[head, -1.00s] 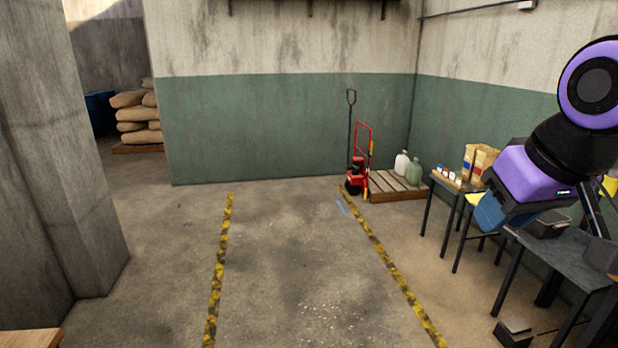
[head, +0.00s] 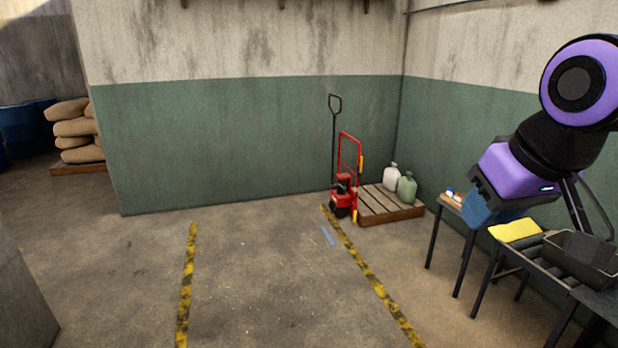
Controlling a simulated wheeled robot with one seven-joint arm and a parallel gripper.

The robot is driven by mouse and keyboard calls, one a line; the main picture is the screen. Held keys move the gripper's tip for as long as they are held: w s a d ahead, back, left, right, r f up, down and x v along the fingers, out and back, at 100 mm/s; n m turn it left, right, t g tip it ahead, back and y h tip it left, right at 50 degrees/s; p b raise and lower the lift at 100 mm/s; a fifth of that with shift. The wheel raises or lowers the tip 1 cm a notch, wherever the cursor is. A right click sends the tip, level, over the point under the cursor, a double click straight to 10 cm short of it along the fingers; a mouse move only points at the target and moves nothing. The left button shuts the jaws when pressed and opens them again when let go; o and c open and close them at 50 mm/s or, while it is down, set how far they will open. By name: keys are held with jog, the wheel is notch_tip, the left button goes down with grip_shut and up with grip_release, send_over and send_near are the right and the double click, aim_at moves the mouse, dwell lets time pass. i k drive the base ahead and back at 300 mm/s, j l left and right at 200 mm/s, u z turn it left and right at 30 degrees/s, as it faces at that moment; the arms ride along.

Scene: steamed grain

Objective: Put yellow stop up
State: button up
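No object shows clearly as a yellow stop. A flat yellow item (head: 515,230) lies on a dark table at the right, and a small yellow-orange part (head: 361,164) shows on the red hand truck; I cannot tell whether either is the stop. My purple and black arm hangs at the right, and its gripper (head: 485,212) is in front of the tables, apart from the yellow item in the picture. A blue shape shows at its end; I cannot tell whether it is part of the gripper or held. The fingertips are not clear.
A wooden pallet (head: 390,208) with two jugs stands in the corner beside the red hand truck (head: 345,190). Sacks (head: 75,135) are stacked far left. Dark tables (head: 560,275) line the right wall, with a dark tray (head: 580,262).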

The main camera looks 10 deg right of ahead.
aim_at(519, 229)
jog(key=i+z, duration=0.3)
jog(key=i, duration=0.6)
jog(key=i+j+z, duration=0.1)
jog(key=i+z, duration=0.25)
jog(key=i, duration=0.55)
jog(key=i+j+z, duration=0.15)
jog(key=i+z, duration=0.25)
jog(key=i, duration=0.2)
jog(key=i+j+z, duration=0.3)
jog(key=i+z, duration=0.15)
jog(key=i, duration=0.15)
jog(key=i+j+z, duration=0.4)
jog(key=i+j, duration=0.15)
jog(key=i+j+z, duration=0.4)
jog(key=j, duration=0.25)
